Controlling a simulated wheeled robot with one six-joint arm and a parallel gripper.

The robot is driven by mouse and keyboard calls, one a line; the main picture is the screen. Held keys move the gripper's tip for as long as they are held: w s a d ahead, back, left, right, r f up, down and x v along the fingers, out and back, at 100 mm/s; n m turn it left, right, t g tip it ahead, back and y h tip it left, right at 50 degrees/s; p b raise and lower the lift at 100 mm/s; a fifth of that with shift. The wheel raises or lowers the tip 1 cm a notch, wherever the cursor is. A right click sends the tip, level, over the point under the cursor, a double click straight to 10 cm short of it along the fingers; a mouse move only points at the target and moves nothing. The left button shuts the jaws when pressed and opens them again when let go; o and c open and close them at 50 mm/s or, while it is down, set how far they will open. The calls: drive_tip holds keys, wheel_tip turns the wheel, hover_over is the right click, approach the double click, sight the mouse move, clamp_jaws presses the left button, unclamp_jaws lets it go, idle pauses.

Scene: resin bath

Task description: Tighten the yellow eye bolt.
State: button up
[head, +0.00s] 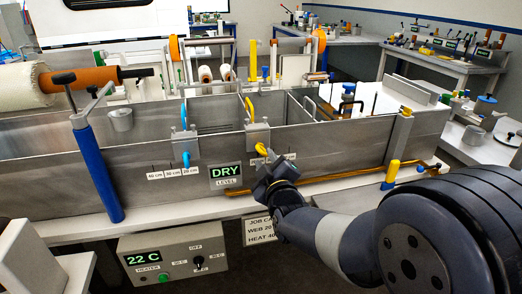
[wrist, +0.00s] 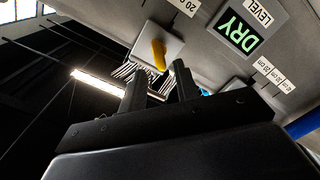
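The yellow eye bolt (head: 261,149) sits low on a grey metal bracket (head: 257,134) clamped over the bath's front wall. In the wrist view the yellow eye bolt (wrist: 159,55) stands out from its plate, just beyond the fingertips and roughly in line with the gap. My gripper (head: 266,174) is just below and in front of it in the head view. In the wrist view my gripper (wrist: 160,70) has its two dark fingers apart with nothing visibly held. I cannot tell whether a finger touches the bolt. The bolt's threaded end is hidden.
A similar bracket with a blue eye bolt (head: 186,158) is to the left. The bath's front wall (head: 330,150) is close behind my gripper. A DRY level display (head: 225,175), an orange pipe (head: 340,177) and a heater box (head: 172,257) are nearby. A blue post (head: 97,172) stands left.

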sight(262, 154)
drive_tip(key=x, duration=0.6)
drive_tip(key=shift+f, duration=0.1)
drive_tip(key=shift+c, duration=0.4)
clamp_jaws()
